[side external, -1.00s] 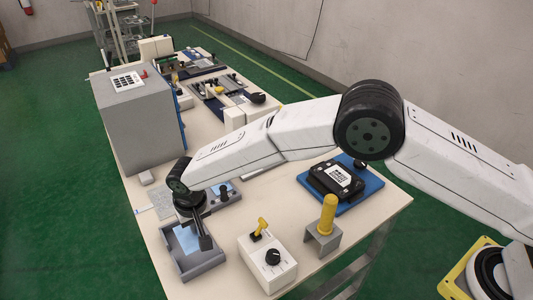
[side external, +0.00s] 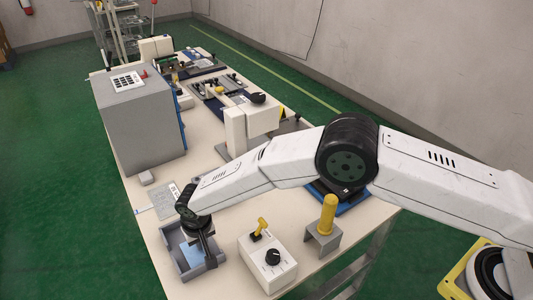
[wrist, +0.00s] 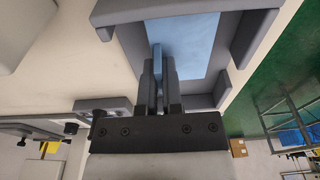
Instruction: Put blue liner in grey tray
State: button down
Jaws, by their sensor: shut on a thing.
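The grey tray (side external: 182,265) is open-topped and sits near the table's left front edge. Its walls (wrist: 249,40) also show in the wrist view. The light blue liner (wrist: 192,42) lies within the outline of the tray walls. It shows as a small pale blue patch in the side view (side external: 192,252). My gripper (wrist: 161,70) is shut on a narrow upright blue piece of the liner, over the tray. In the side view my gripper (side external: 209,256) is low at the tray, pointing down. I cannot tell whether the liner rests fully on the tray floor.
A white control box (side external: 267,262) with a yellow lever and black knob stands right of the tray. A grey bracket with a yellow handle (side external: 328,215) is farther right. A large grey box (side external: 143,120) stands behind. The green floor lies beyond the table edge.

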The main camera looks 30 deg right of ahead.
jog(key=shift+f, duration=0.35)
jog(key=shift+f, duration=0.15)
jog(key=c, duration=0.8)
grip_release()
jog(key=shift+s+r, duration=0.25)
jog(key=shift+r, duration=1.8)
jog(key=shift+s+r, duration=0.2)
jog(key=shift+r, duration=1.8)
jog(key=shift+s+r, duration=0.25)
jog(key=shift+r, duration=1.8)
